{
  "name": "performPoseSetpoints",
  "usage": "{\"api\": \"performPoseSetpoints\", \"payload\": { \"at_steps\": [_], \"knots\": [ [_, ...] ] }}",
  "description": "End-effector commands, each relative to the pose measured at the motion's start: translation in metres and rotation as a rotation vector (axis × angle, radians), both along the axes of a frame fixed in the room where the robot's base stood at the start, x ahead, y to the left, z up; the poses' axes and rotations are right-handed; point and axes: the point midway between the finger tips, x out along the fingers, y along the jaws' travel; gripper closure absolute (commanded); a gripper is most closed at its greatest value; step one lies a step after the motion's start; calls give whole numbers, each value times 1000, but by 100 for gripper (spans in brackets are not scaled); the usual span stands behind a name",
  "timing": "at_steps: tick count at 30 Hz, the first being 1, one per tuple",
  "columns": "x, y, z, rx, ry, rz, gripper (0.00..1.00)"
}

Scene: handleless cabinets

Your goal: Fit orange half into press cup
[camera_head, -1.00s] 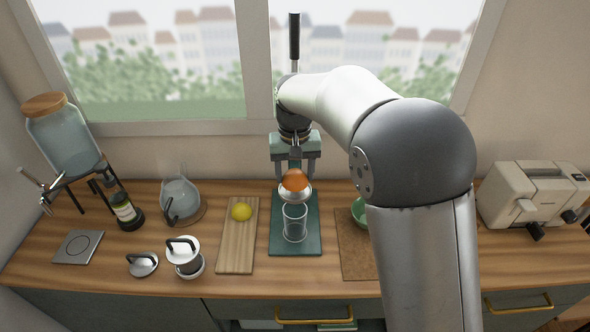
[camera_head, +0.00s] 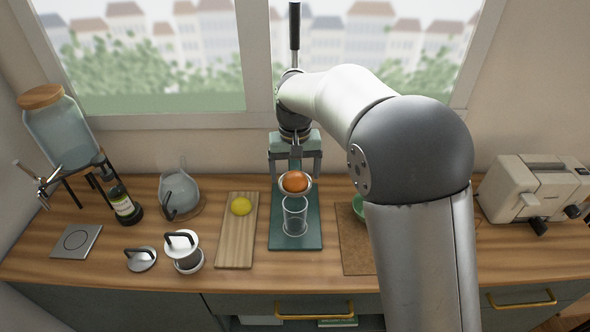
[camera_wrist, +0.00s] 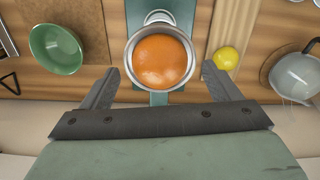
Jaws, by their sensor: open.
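The orange half (camera_head: 295,182) sits in the press cup (camera_head: 308,188), with the cup's rim showing around it. In the wrist view the orange half (camera_wrist: 160,62) fills most of the round metal cup (camera_wrist: 132,50), smooth orange side toward the camera. Whether it is fully seated I cannot tell. My gripper (camera_wrist: 160,70) is open, its two fingers apart on either side of the cup and clear of the orange. In the head view my gripper (camera_head: 295,168) is just above and behind the cup. A clear glass (camera_head: 295,217) stands below the cup on the green press base (camera_head: 312,235).
The press lever (camera_head: 294,28) stands upright behind. A board (camera_head: 236,250) with a yellow lemon (camera_head: 241,206) lies left. A green bowl (camera_wrist: 56,49), partly hidden by my arm in the head view, is on the right. A glass carafe (camera_head: 180,190) stands further left.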

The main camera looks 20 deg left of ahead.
Motion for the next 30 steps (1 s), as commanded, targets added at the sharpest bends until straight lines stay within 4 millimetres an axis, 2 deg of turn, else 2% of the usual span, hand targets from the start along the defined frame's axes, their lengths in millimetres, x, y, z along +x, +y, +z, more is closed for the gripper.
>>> {"api": "performPoseSetpoints", "payload": {
  "at_steps": [5, 8, 24, 30],
  "knots": [
    [0, 0, 5, 1, -1, 0, 17],
    [1, 0, 19, 3, -3, 0, 17],
    [1, 0, 143, 2, -3, 0, 17],
    [0, 0, 168, 0, -1, -1, 17]
  ]
}}
